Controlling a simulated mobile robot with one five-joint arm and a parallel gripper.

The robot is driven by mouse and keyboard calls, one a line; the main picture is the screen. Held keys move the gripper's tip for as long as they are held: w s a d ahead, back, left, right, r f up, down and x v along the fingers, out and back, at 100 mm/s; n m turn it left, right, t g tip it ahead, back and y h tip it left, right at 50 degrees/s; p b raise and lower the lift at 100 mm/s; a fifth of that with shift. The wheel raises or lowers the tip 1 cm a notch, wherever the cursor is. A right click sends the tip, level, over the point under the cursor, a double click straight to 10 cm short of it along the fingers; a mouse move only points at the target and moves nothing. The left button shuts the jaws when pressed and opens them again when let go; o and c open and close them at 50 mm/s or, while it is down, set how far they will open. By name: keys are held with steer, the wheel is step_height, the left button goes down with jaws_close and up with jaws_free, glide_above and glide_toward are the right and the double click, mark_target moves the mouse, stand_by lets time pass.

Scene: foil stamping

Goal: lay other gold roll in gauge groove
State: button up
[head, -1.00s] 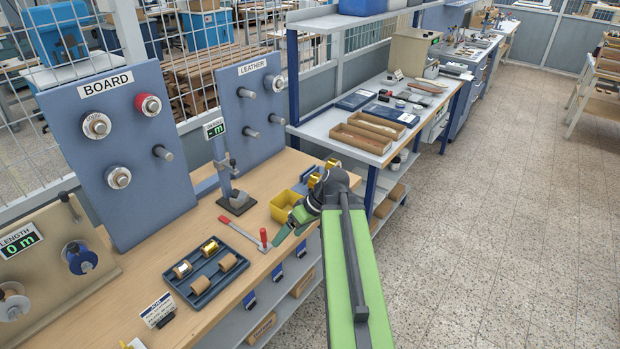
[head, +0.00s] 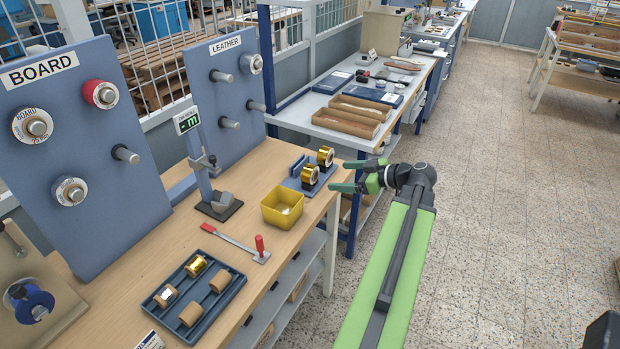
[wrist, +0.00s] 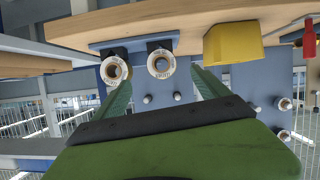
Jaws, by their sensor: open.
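Two gold rolls stand on a blue stand (head: 291,184) at the table's right end, the farther roll (head: 325,157) behind the nearer roll (head: 309,176). In the wrist view, which is upside down, the rolls show end-on as pale rings, one (wrist: 113,70) left and one (wrist: 160,64) between the finger lines. My gripper (head: 340,176) is open and empty, just right of the stand, fingers pointing left toward the rolls. The gauge (head: 187,120) reads "-m" on a post; a grey block (head: 222,203) sits empty on its dark base. I cannot make out its groove.
A yellow bin (head: 282,210) stands between the stand and the gauge. A red-handled tool (head: 238,243) lies in front. Peg boards line the back. The floor on the right is clear.

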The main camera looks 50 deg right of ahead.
mark_target(314, 179)
steer(key=b+x, duration=0.1)
steer(key=x, duration=0.4)
steer(key=shift+w+f+b, duration=0.2)
steer(key=shift+f+b, duration=0.1)
steer(key=shift+b, duration=0.05)
steer(key=shift+a+r+b+x, duration=0.1)
steer(key=shift+b+x, duration=0.35)
steer(key=shift+x, duration=1.05)
steer(key=shift+a+r+b+x, duration=0.1)
steer(key=shift+b+x, duration=0.3)
steer(key=shift+x, duration=1.1)
steer(key=shift+r, duration=0.1)
steer(key=shift+c, duration=0.4)
steer(key=c, duration=1.5)
